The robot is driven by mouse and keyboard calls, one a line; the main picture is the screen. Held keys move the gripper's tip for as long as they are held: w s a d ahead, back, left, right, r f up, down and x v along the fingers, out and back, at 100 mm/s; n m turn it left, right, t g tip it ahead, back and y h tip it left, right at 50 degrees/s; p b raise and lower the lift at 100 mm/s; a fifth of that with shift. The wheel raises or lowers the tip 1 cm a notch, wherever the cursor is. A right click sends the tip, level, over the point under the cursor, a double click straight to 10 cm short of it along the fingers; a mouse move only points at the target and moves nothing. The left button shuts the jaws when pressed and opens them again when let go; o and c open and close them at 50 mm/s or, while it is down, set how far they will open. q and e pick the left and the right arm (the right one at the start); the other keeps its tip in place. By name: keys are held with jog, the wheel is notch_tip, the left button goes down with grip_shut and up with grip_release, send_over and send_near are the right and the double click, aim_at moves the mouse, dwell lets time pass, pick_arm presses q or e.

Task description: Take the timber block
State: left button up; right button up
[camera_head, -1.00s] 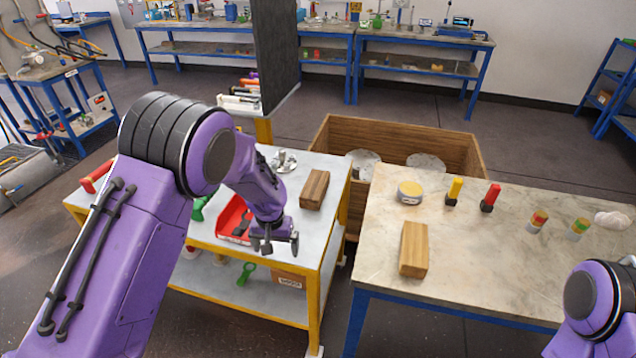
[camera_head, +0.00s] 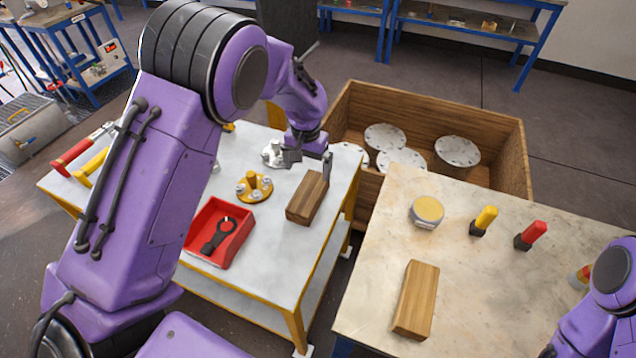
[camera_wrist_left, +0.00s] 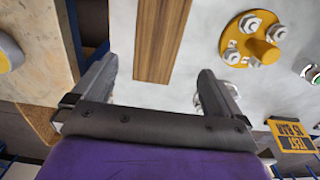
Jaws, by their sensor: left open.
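A brown timber block (camera_head: 308,198) lies on the white top of a yellow-framed cart (camera_head: 270,262). A second, lighter timber block (camera_head: 415,300) lies on the stone-topped table to the right. My left gripper (camera_head: 310,162) is open and empty, just above the far end of the cart's block. In the left wrist view the block (camera_wrist_left: 161,38) shows ahead, between the lines of the two open fingers (camera_wrist_left: 156,84), not held. My right arm shows at the lower right edge; its gripper is out of view.
On the cart beside the block are a yellow flange with bolts (camera_head: 254,187) and a red tray (camera_head: 218,232) with a dark tool. A wooden crate (camera_head: 497,122) with grey discs stands behind. The stone table (camera_head: 375,250) holds a round tin (camera_head: 427,211) and coloured pegs.

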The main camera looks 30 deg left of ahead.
aim_at(309, 191)
pick_arm(q)
jog(key=f, duration=0.1)
jog(key=s+f, duration=0.1)
jog(key=f, duration=0.1)
jog(key=shift+s+f+p, duration=0.25)
jog(key=shift+s+p, duration=0.15)
jog(key=shift+f, duration=0.35)
jog(key=f, duration=0.1)
jog(key=f+p, duration=0.1)
jog(key=f, duration=0.1)
jog(key=w+f+p, duration=0.1)
jog(key=f, duration=0.1)
jog(key=shift+d, duration=0.25)
jog(key=shift+f, duration=0.2)
jog(key=shift+s+r, duration=0.1)
jog(key=shift+s, duration=0.1)
pick_arm(e)
jog(key=r, duration=0.1)
jog(key=s+r, duration=0.1)
jog(key=r, duration=0.1)
jog(key=shift+s+r, duration=0.1)
jog(key=shift+r, duration=0.05)
pick_arm(q)
jog(key=c, duration=1.2)
jog(key=shift+w, duration=0.1)
